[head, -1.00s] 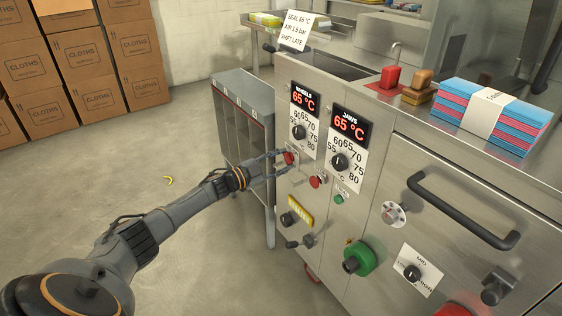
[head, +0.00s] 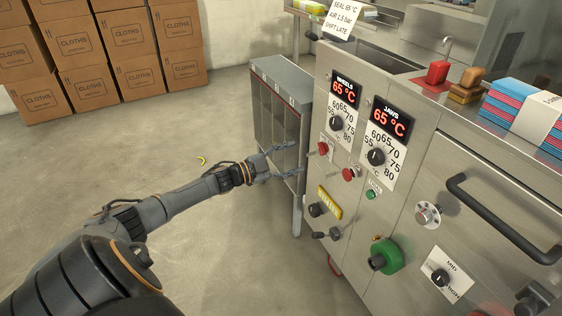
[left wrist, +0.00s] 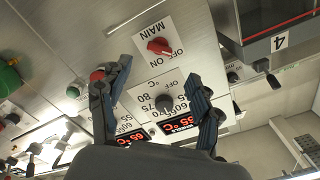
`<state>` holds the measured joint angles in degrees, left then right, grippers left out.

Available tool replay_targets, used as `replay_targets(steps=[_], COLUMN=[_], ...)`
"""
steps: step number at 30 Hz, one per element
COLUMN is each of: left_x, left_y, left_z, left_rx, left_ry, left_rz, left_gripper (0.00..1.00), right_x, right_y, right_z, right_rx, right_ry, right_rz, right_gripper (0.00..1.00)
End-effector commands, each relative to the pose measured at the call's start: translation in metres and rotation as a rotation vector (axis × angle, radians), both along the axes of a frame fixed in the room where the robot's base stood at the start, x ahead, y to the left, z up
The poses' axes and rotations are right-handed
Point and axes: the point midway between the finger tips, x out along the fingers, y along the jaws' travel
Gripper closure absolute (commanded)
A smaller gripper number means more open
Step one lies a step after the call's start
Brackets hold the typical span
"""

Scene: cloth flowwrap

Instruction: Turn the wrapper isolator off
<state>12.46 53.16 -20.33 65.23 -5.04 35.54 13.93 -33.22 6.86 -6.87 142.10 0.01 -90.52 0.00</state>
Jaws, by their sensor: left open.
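The isolator is a red rotary knob (head: 323,148) on the upper left of the steel machine front. In the left wrist view the red knob (left wrist: 159,46) sits on a white plate marked MAIN, ON and OFF, seen upside down. Its handle lies roughly across the picture; which mark it points to I cannot tell for sure. My left gripper (head: 298,160) is open and empty, a little left of the knob and apart from it. In the left wrist view its fingers (left wrist: 160,72) are spread, with the knob beyond them.
Close by are a red button (head: 349,174), a black WHEELS dial (head: 336,123) and a black JAWS dial (head: 376,156), both displays at 65 °C. A grey cabinet (head: 283,72) stands left of the machine. A yellow peel-like thing (head: 202,160) lies on open floor.

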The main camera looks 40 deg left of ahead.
Motion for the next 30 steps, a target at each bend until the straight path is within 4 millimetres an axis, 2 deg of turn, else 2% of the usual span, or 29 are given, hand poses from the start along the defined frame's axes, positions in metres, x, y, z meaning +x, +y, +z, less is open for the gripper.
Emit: replay_targets(steps=[3,9,30], left_x=[-0.017,-0.032,-0.034], left_y=[0.007,0.013,0.012], left_z=[-0.001,0.0,-0.002], left_rx=[0.0,-0.001,-0.005], left_ry=[0.004,0.001,0.004], left_rz=[0.001,-0.001,0.004], left_gripper=[0.36,0.36,0.36], right_x=[0.0,0.0,0.0], right_y=[0.0,0.0,0.0], right_z=[0.0,0.0,0.0], right_rx=[0.0,0.0,0.0], right_ry=[0.001,0.001,0.0], right_rz=[0.0,0.0,0.0], right_gripper=[0.25,0.25,0.25])
